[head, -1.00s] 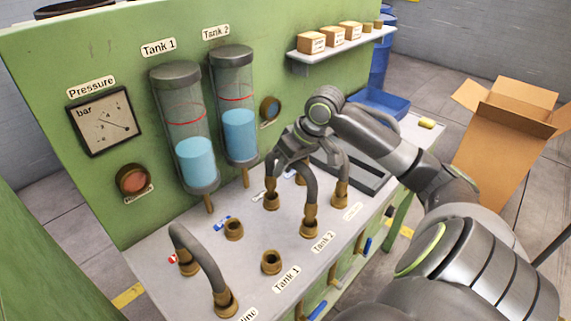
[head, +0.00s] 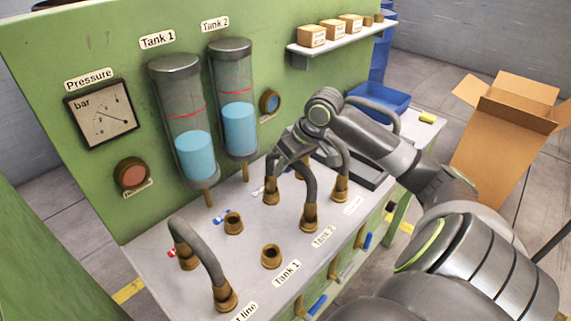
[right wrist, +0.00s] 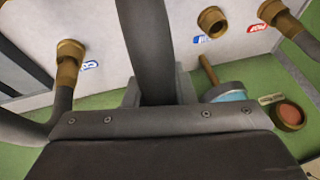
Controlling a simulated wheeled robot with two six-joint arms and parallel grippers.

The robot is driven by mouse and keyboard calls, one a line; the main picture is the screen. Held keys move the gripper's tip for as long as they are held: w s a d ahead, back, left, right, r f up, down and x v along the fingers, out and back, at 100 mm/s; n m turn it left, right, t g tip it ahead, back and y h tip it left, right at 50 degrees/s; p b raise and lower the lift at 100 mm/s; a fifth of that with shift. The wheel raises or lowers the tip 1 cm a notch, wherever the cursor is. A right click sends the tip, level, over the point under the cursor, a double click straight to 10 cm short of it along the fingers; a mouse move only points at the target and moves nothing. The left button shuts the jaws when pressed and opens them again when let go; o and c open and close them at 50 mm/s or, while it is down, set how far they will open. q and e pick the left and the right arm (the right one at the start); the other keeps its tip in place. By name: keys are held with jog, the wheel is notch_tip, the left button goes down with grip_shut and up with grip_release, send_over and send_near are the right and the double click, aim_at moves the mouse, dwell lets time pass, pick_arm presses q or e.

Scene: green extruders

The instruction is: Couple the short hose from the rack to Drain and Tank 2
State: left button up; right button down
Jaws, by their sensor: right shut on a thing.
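My right gripper (head: 293,160) is shut on the top of the short grey hose (head: 311,182), low over the bench. It also shows in the right wrist view as the grey hose (right wrist: 150,50) between my jaws. Its near brass end is down at the Tank 2 port (head: 310,218), in line with it; I cannot tell whether it is fully seated. Its far end comes down at a back-row brass port (head: 271,191), partly hidden by my gripper. The small label there is not readable. My left gripper is not in view.
A second hose (head: 207,250) arches between ports at the left front. Another hose (head: 341,165) stands just right of my gripper. The Tank 1 port (head: 271,257) and a back port (head: 233,222) are empty. The green panel (head: 120,190) with tanks rises behind.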

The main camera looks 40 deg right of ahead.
jog(key=shift+f, duration=0.1)
jog(key=c, duration=1.1)
grip_release()
jog(key=p+v, duration=0.9)
jog(key=v, duration=0.8)
jog(key=shift+s+d+r+p, duration=0.1)
jog(key=shift+r+p, duration=0.1)
jog(key=shift+p, duration=0.15)
